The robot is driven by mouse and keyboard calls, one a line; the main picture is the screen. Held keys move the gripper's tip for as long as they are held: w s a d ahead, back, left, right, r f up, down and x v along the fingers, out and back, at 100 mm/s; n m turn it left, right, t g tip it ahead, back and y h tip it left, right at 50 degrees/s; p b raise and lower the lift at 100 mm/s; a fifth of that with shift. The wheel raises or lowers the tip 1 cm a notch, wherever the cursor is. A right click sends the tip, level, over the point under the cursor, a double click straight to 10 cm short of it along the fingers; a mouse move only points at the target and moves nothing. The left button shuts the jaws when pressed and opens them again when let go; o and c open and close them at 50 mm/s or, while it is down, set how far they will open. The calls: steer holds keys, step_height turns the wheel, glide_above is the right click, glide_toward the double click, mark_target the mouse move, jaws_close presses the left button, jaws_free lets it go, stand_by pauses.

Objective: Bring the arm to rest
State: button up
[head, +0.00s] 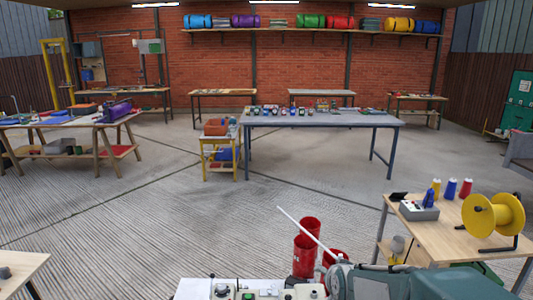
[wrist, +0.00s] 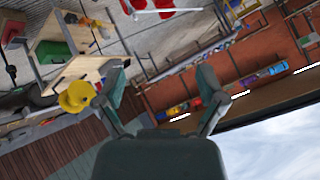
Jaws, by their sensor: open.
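My gripper (wrist: 162,78) shows in the wrist view with its two grey-green fingers spread wide apart. Nothing is between them and it holds nothing. The wrist view is strongly rolled, with sky at the lower right and the floor toward the top. In the head view, grey-green links of my arm (head: 385,281) lie low along the bottom right edge. My gripper's fingers cannot be made out in the head view.
A wooden table (head: 458,238) with a yellow reel (head: 493,214) stands close at right. Red cylinders (head: 303,255) and a white rod (head: 306,229) are just ahead, near my arm. A long grey table (head: 320,119) stands farther off. Open floor lies centre-left.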

steer(key=s+r+n+g, duration=0.2)
steer(key=s+r+n, duration=0.1)
steer(key=s, duration=0.9)
steer(key=s+r+n+g, duration=0.2)
steer(key=s+r+n, duration=0.1)
steer(key=s, duration=1)
steer(key=shift+r+n, duration=0.4)
steer(key=shift+r, duration=0.35)
